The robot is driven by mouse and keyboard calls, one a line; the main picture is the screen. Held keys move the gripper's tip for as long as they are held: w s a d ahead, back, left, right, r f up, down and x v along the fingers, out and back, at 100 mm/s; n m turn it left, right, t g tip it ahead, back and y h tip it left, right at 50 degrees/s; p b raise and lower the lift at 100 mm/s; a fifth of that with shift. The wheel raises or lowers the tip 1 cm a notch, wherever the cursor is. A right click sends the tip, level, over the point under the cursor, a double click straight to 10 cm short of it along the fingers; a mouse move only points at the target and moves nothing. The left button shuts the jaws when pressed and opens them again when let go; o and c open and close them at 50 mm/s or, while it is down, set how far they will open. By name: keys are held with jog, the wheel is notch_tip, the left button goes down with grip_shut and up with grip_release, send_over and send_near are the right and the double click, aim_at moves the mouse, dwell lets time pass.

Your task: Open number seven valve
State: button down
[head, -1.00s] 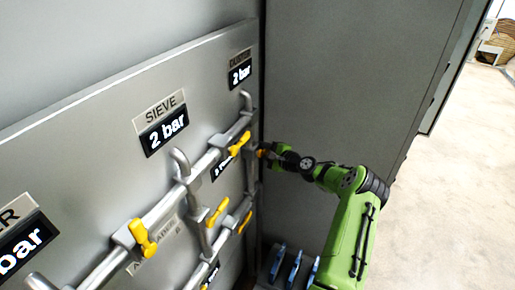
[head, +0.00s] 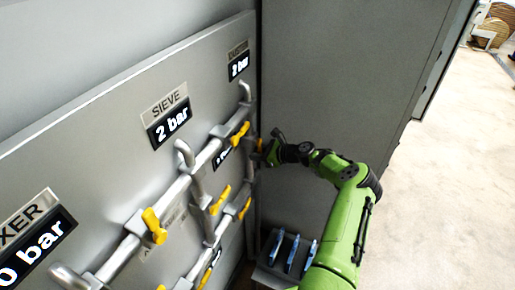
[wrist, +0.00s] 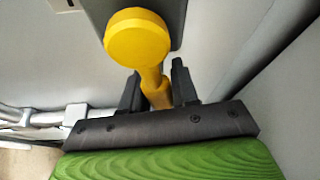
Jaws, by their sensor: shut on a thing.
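Several yellow valve handles sit on grey pipes along a metal panel (head: 110,120). My gripper (head: 264,152) is at the panel's far right end, by the last yellow handle (head: 260,145), which is mostly hidden by the gripper. In the wrist view that yellow handle (wrist: 139,40) has a round knob and a narrower stem. The stem lies between the two dark fingers of my gripper (wrist: 156,82), which are shut on it. I cannot read a number seven on any valve.
Other yellow handles include one under the SIEVE sign (head: 153,226) and one near the right pipe (head: 238,132). A grey cabinet wall (head: 350,70) stands close behind my arm. Blue-handled items (head: 292,252) sit low in a grey holder. Open floor (head: 450,190) lies right.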

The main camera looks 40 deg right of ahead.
jog(key=shift+s+a+f+m+g+y, duration=0.1)
jog(key=shift+s+a+m+g+y, duration=0.2)
jog(key=shift+a+m+g+y, duration=0.25)
jog(key=c, duration=0.9)
grip_release()
jog(key=shift+c, duration=0.2)
jog(key=shift+d, duration=0.15)
jog(key=b+v, duration=0.1)
jog(key=v, duration=1.4)
jog(key=shift+s, duration=0.5)
